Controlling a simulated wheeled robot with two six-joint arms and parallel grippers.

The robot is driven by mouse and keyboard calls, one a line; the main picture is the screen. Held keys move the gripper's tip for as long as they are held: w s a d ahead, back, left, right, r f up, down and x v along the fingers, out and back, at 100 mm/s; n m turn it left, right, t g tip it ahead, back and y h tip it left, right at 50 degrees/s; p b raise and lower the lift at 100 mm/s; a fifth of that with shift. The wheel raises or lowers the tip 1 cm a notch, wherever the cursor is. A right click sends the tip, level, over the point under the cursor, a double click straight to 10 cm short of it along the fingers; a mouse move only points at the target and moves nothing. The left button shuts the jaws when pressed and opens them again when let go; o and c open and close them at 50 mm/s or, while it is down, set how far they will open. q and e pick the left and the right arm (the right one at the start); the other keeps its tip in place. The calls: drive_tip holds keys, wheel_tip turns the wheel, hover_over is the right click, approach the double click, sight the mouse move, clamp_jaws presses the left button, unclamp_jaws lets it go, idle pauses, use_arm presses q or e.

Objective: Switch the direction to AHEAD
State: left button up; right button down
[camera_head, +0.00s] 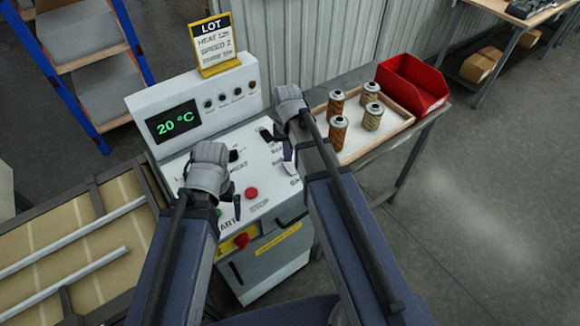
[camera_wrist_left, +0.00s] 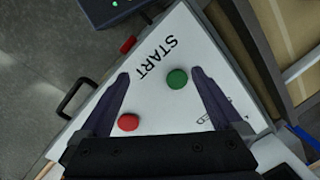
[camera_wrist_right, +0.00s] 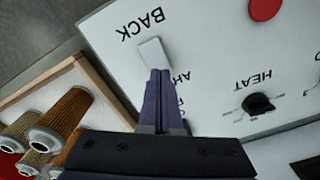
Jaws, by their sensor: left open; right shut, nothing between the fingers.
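The direction switch shows in the right wrist view as a pale lever (camera_wrist_right: 152,53) beside the printed word BACK. A second label, partly hidden by my fingers, shows "AH". My right gripper (camera_wrist_right: 158,74) is shut and empty, its fingertips at the lever's lower end; I cannot tell whether they touch it. In the head view my right gripper (camera_head: 287,152) is over the right side of the white control panel (camera_head: 262,212). My left gripper (camera_head: 236,182) is open and empty over the panel's left part. In the left wrist view its fingers (camera_wrist_left: 160,74) are spread around the green START button (camera_wrist_left: 177,78).
A red button (camera_head: 251,193) marked STOP is near my left gripper. The HEAT knob (camera_wrist_right: 258,103) is right of my right fingers. A display (camera_head: 173,122) reads 20 °C. A wooden tray (camera_head: 400,127) with several cartridges and a red bin (camera_head: 412,84) stand to the right.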

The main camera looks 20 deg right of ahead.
sight(288, 164)
use_arm(q)
drive_tip(key=shift+f+b, duration=0.8)
drive_tip(key=shift+f, duration=0.05)
use_arm(e)
drive_tip(key=shift+f, duration=0.85)
drive_tip(key=shift+r, duration=0.1)
wheel_tip(288, 164, up, 7)
drive_tip(key=p, duration=0.7)
use_arm(q)
wheel_tip(288, 164, up, 7)
use_arm(e)
drive_tip(key=shift+s+a, duration=0.1)
use_arm(q)
wheel_tip(288, 164, down, 5)
drive_tip(key=b, duration=0.5)
drive_tip(key=shift+f, duration=0.1)
use_arm(e)
drive_tip(key=s+a+f+n, duration=0.1)
drive_tip(key=s+a+n, duration=0.1)
drive_tip(key=s+a, duration=0.1)
drive_tip(key=s+a+f+n, duration=0.1)
drive_tip(key=s+a+f, duration=0.1)
drive_tip(key=s, duration=0.4)
drive_tip(key=s+a+f+n+h, duration=0.1)
drive_tip(key=s+a+f+n, duration=0.1)
drive_tip(key=s+a, duration=0.2)
drive_tip(key=shift+s+a+f+n, duration=0.1)
drive_tip(key=shift+s+a+n, duration=0.25)
drive_tip(key=shift+a, duration=0.1)
drive_tip(key=shift+s+a, duration=0.2)
